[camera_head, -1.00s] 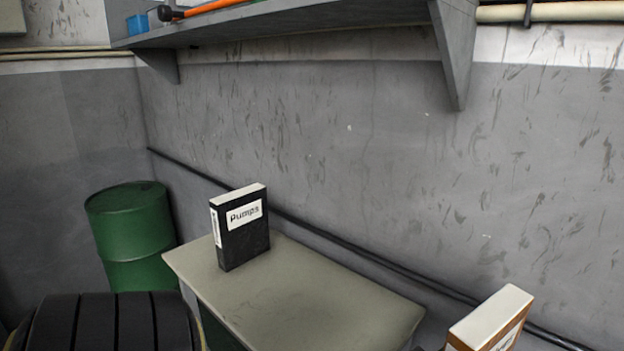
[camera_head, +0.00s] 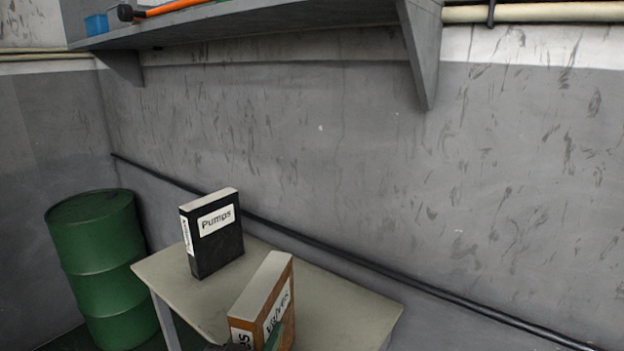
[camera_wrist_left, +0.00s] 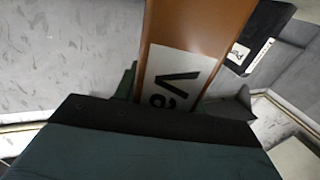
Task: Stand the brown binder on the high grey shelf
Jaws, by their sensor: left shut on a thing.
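The brown binder (camera_head: 242,335) has a white page edge and a white label. It is upright and slightly tilted in the head view, in front of the table's middle. My left gripper (camera_head: 258,346) is shut on its lower part, with only bits of the fingers showing at the bottom edge. In the left wrist view the binder (camera_wrist_left: 205,28) rises from between the fingers (camera_wrist_left: 180,100). I cannot tell the gap between binder and table. The high grey shelf (camera_head: 270,32) runs along the wall at the top; its upper surface is mostly out of sight. My right gripper is not in view.
A black binder labelled Pumps (camera_head: 216,246) stands on the pale table (camera_head: 345,312) behind and left of the brown one. A green drum (camera_head: 97,260) stands at left. The shelf has a bracket (camera_head: 420,55), a blue box (camera_head: 96,24) and an orange-handled tool (camera_head: 180,6).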

